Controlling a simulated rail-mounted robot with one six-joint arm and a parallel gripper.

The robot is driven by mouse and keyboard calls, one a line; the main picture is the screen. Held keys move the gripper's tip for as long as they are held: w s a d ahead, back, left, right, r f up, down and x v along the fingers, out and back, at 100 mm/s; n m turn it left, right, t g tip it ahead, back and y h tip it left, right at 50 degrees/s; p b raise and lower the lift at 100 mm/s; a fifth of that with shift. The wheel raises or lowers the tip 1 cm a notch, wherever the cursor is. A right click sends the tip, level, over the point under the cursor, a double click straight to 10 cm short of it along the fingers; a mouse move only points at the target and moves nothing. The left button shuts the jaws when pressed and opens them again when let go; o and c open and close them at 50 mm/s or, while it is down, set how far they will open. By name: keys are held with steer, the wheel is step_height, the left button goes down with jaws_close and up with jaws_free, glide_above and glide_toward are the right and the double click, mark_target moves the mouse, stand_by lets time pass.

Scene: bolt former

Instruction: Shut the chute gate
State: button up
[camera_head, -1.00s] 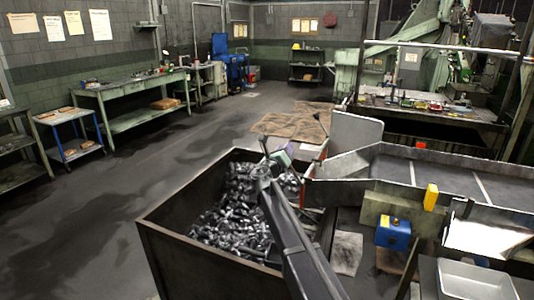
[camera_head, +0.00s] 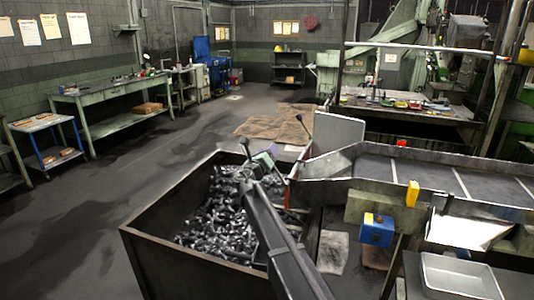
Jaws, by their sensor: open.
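The chute (camera_head: 440,178) runs from the right towards the bin's right side. An upright grey plate (camera_head: 338,133) stands at its far left end; I cannot tell whether this is the gate. A thin lever with a black knob (camera_head: 300,118) rises beside it, and a thin red rod (camera_head: 287,190) stands near the chute's lower end. My arm crosses the bin from the lower right. My gripper (camera_head: 263,160) is over the bin's far part, left of the chute end. It is open, small and partly hidden by my arm. No contact with the chute shows.
A dark open bin (camera_head: 160,255) full of metal bolts lies under my arm. A blue box (camera_head: 377,230), a yellow block (camera_head: 412,193) and a pale tray (camera_head: 460,276) are at the lower right. Benches line the left wall. The floor (camera_head: 150,150) between is clear.

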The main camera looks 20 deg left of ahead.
steer(key=s+f+b, duration=0.2)
steer(key=s, duration=0.8)
steer(key=shift+s+a, duration=0.2)
steer(key=shift+s, duration=0.1)
